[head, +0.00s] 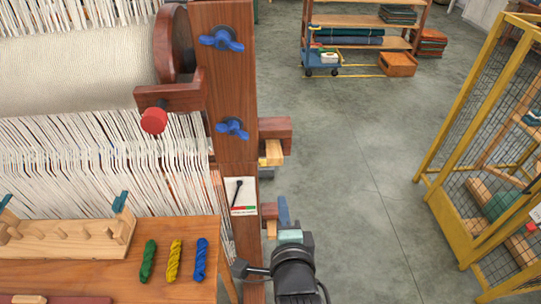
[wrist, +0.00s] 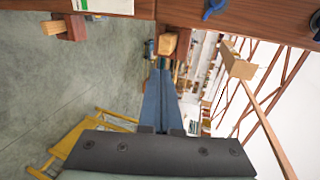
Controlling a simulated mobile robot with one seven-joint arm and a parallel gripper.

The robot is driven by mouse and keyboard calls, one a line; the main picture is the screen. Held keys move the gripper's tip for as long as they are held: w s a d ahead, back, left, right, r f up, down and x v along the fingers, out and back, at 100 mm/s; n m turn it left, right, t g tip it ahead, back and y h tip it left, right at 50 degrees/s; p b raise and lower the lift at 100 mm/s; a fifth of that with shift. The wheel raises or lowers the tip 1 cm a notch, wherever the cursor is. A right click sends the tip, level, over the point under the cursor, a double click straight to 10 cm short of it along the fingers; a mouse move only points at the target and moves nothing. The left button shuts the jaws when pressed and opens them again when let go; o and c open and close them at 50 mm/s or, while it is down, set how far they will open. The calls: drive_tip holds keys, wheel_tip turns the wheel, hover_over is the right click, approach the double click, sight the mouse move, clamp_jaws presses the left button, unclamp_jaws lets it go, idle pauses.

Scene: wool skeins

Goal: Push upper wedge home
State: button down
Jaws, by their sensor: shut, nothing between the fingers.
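The upper wedge (head: 272,153) is a pale wood piece beneath a dark brown block on the right side of the loom's upright post. It also shows in the wrist view (wrist: 168,44), just beyond my fingertips. My gripper (head: 283,203) is shut and empty, its blue-grey fingers pointing up toward the wedge in the head view. In the wrist view the closed fingers (wrist: 159,68) appear close to the wedge; I cannot tell whether they touch it. The lower wedge (head: 271,229) sits under its own brown block, partly beside my gripper in the head view.
The wooden post (head: 225,110) carries blue wing nuts (head: 222,39) and a label card (head: 243,196). A bench (head: 120,275) with colored skeins stands at left. A yellow mesh cage (head: 435,180) stands at right. Open grey floor (head: 350,180) lies between.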

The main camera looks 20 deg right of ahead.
idle(0.3)
drive_tip(key=p, duration=0.3)
approach(276, 158)
drive_tip(key=w+f, duration=0.1)
drive_tip(key=w+d+f, duration=0.1)
drive_tip(key=w, duration=0.1)
drive_tip(key=w+f, duration=0.1)
drive_tip(key=shift+w+d, duration=0.2)
drive_tip(key=shift+w, duration=0.2)
drive_tip(key=shift+w+d, duration=0.15)
drive_tip(key=shift+w, duration=0.4)
drive_tip(key=w+b, duration=0.1)
drive_tip(key=w, duration=0.1)
drive_tip(key=w+d+b, duration=0.1)
drive_tip(key=w, duration=0.1)
drive_tip(key=shift+s+r, duration=0.1)
drive_tip(key=shift+s, duration=0.1)
